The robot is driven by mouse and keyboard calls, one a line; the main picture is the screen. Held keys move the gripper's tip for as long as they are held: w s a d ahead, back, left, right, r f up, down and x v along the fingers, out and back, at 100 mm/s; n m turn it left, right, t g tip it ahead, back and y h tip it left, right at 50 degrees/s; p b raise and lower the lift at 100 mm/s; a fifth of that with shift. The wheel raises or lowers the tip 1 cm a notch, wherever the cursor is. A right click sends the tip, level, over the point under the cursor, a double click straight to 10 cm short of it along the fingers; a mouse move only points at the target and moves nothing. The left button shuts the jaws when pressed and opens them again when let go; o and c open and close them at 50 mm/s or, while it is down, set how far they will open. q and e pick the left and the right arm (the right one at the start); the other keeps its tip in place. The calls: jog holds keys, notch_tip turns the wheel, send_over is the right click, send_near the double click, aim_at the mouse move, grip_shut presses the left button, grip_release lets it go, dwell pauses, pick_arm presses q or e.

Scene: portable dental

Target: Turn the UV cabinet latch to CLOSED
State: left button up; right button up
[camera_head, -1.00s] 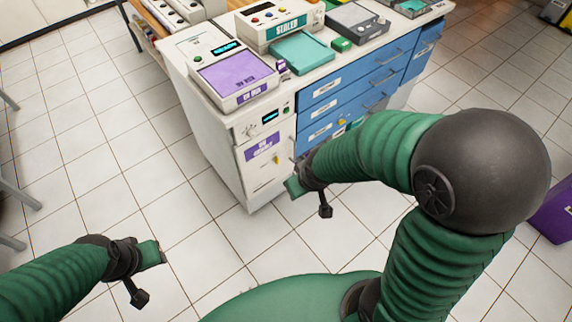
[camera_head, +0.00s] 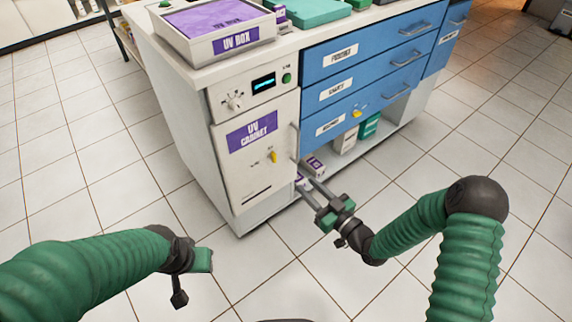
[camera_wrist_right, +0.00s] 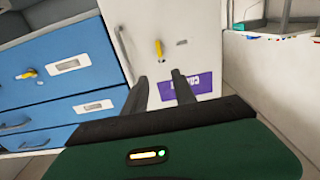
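The UV cabinet (camera_head: 232,174) is a white door front with a purple label (camera_head: 252,131). Its yellow latch (camera_head: 273,156) sits below and right of the label, its lever roughly upright. In the wrist view the latch (camera_wrist_right: 159,50) shows just beyond and between my right fingertips (camera_wrist_right: 159,76), apart from them. The door looks shut. My right gripper (camera_head: 300,175) is open and empty, its two long fingers pointing at the cabinet's right edge, lower than the latch. My left gripper (camera_head: 203,260) is low at the left, away from the cabinet; its fingers cannot be made out.
A vertical door handle (camera_head: 294,140) stands out right of the latch. A dial (camera_head: 235,101) and a display (camera_head: 263,82) are above the door. Blue drawers (camera_head: 368,62) stand right, above an open shelf with boxes (camera_head: 345,140). Tiled floor in front is clear.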

aim_at(275, 156)
jog(key=b+x, duration=0.2)
jog(key=x, duration=0.2)
jog(key=b+x, duration=0.2)
jog(key=x, duration=0.3)
jog(key=b+x, duration=0.2)
jog(key=x, duration=0.3)
jog(key=shift+f, duration=0.35)
jog(key=shift+w+a+r, duration=0.2)
jog(key=shift+w+a, duration=0.1)
jog(key=shift+w, duration=0.05)
grip_shut()
